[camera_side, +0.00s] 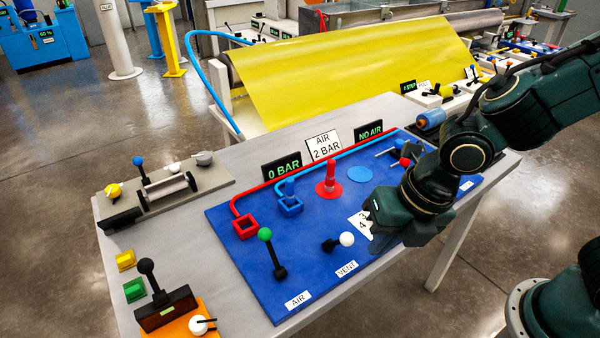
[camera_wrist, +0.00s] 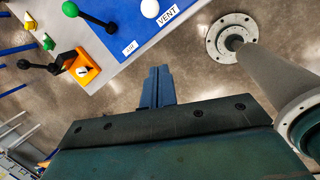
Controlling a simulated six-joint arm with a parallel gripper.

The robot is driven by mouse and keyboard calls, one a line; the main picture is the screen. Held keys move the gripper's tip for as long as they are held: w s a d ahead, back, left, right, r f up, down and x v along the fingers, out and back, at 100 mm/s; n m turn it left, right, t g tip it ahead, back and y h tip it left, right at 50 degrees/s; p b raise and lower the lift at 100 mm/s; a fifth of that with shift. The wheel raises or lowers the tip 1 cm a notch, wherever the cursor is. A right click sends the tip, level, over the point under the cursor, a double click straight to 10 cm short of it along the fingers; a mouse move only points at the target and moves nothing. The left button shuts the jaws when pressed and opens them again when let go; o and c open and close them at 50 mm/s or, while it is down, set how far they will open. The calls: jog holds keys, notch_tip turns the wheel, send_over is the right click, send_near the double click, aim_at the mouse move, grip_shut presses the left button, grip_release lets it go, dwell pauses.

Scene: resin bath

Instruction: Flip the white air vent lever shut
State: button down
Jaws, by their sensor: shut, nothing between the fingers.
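The vent lever has a white ball (camera_side: 346,239) on a short black stem and sits behind the VENT label (camera_side: 346,269) on the blue panel. It lies low, with the ball to the right of its black base. The white ball also shows at the top edge of the wrist view (camera_wrist: 150,8), partly cut off. My gripper (camera_side: 385,232) is to the right of the lever in the side view, apart from it. In the wrist view my gripper's fingers (camera_wrist: 158,86) are together and empty, over the floor beyond the panel's edge.
A red socket (camera_side: 246,229), a blue block (camera_side: 290,205) and a red post (camera_side: 329,180) stand farther back. An orange box (camera_side: 188,322) is at the front left.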

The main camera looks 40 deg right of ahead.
aim_at(340, 241)
jog(key=shift+f, duration=0.15)
dwell(0.3)
jog(key=shift+x, duration=4.85)
jog(key=shift+w+d+r, duration=0.3)
jog(key=shift+w, duration=0.25)
jog(key=shift+w+d+r, duration=0.3)
jog(key=shift+w+r, duration=0.05)
jog(key=shift+w, duration=0.15)
jog(key=shift+w+d+r, duration=0.3)
jog(key=shift+w, duration=0.25)
